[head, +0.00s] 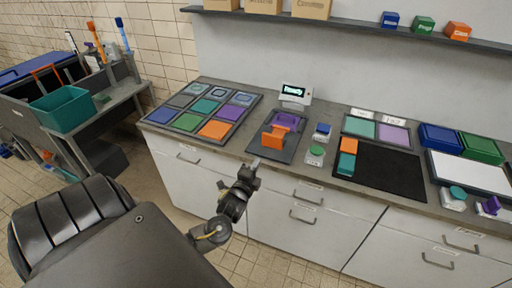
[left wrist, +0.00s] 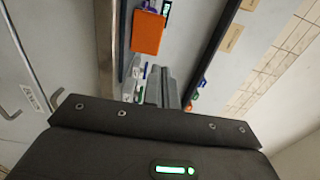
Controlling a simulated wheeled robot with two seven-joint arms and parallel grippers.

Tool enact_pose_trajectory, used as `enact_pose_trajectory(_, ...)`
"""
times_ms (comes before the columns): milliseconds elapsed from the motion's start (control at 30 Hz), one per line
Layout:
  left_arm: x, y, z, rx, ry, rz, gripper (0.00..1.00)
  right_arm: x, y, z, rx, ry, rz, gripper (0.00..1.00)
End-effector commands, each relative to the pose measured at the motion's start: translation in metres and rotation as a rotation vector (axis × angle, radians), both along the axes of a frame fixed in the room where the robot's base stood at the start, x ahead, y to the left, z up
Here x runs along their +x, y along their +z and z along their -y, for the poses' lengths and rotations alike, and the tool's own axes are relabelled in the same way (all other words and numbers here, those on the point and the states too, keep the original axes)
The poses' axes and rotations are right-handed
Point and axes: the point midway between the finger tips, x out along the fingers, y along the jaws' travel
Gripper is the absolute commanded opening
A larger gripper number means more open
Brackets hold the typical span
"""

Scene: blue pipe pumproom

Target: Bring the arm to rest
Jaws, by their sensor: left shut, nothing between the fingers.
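My left gripper (head: 252,170) is in front of the counter, over the drawer fronts, shut and empty. Its grey fingers (left wrist: 163,88) also show in the left wrist view, close together with nothing between them. My left arm is bent, with its dark wrist in the lower middle of the head view. My right gripper is in neither view.
The counter (head: 235,142) holds a colour-square board (head: 203,110), an orange block (head: 273,137) on a dark pad, a small display (head: 295,95) and a black mat (head: 385,175). A shelf (head: 350,24) runs above. A side bench (head: 110,105) with a teal bin (head: 63,110) stands left. Tiled floor is clear before the drawers.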

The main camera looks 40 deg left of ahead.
Motion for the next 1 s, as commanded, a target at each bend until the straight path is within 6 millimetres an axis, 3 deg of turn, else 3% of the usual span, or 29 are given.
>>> enact_pose_trajectory(533, 0.001, 0.0, 0.001, -0.008, -0.001, 0.003, 0.0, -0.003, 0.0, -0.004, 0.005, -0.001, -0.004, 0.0)
enact_pose_trajectory(700, 0.002, -0.007, 0.004, -0.161, -0.016, 0.034, 0.0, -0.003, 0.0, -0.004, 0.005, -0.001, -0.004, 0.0)
enact_pose_trajectory(767, 0.002, -0.035, 0.003, -0.259, -0.023, 0.004, 0.0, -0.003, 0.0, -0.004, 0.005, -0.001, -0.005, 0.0)
enact_pose_trajectory(867, -0.007, -0.107, 0.003, -0.443, -0.003, -0.093, 0.0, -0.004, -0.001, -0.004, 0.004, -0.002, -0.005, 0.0)
enact_pose_trajectory(1000, -0.044, -0.212, 0.006, -0.67, 0.079, -0.253, 0.0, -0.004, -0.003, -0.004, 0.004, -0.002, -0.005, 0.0)
